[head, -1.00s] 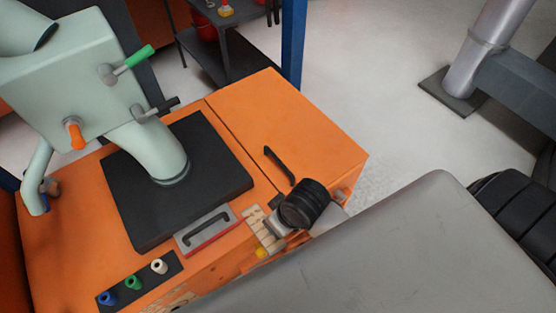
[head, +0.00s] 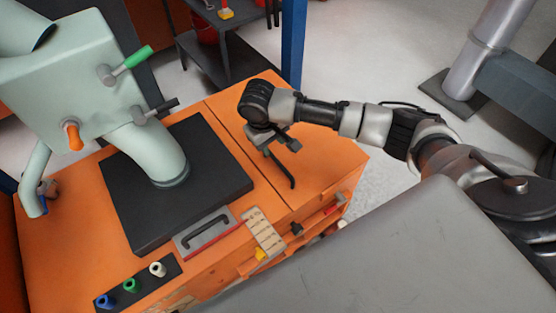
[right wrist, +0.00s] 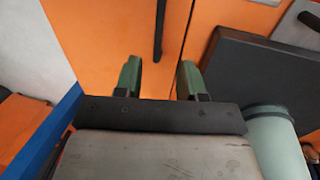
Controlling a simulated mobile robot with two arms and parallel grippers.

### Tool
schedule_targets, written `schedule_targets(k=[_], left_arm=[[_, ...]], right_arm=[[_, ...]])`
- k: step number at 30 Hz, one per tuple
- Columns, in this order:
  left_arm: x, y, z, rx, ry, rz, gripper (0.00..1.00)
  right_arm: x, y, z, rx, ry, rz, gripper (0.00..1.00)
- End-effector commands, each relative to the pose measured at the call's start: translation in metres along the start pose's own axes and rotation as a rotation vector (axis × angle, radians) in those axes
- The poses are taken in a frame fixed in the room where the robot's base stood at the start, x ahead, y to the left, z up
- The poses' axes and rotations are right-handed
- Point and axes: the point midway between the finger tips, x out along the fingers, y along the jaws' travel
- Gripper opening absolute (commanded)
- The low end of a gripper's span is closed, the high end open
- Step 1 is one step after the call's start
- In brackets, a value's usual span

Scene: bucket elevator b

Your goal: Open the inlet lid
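The inlet lid appears to be the flat orange panel (head: 325,160) on the right part of the orange cabinet top, lying flat and closed. Its black bar handle (head: 283,170) is partly hidden by my right gripper (head: 283,143), which hangs over the lid near the handle's far end. In the right wrist view, my right gripper (right wrist: 158,80) has its two green-tipped fingers apart, with nothing between them. The black handle (right wrist: 160,30) lies ahead of the fingertips, lined up with the gap. Contact with the handle cannot be told. My left gripper is not in view.
A black plate (head: 215,180) with a pale green pipe and housing (head: 75,80) stands left of the lid. A smaller grey handle plate (head: 207,232) and coloured knobs (head: 130,284) line the front. A blue post (head: 293,45) rises behind the cabinet.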

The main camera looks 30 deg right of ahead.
Motion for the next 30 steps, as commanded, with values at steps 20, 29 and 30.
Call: schedule_targets(k=[20,29,30], left_arm=[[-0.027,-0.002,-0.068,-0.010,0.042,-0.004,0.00],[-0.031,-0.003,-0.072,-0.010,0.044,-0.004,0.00],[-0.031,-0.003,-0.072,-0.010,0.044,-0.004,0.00]], right_arm=[[0.101,0.001,-0.001,0.003,0.000,0.004,0.40],[0.106,0.001,0.000,0.001,0.001,0.003,0.40],[0.106,0.001,0.000,0.001,0.001,0.003,0.40]])
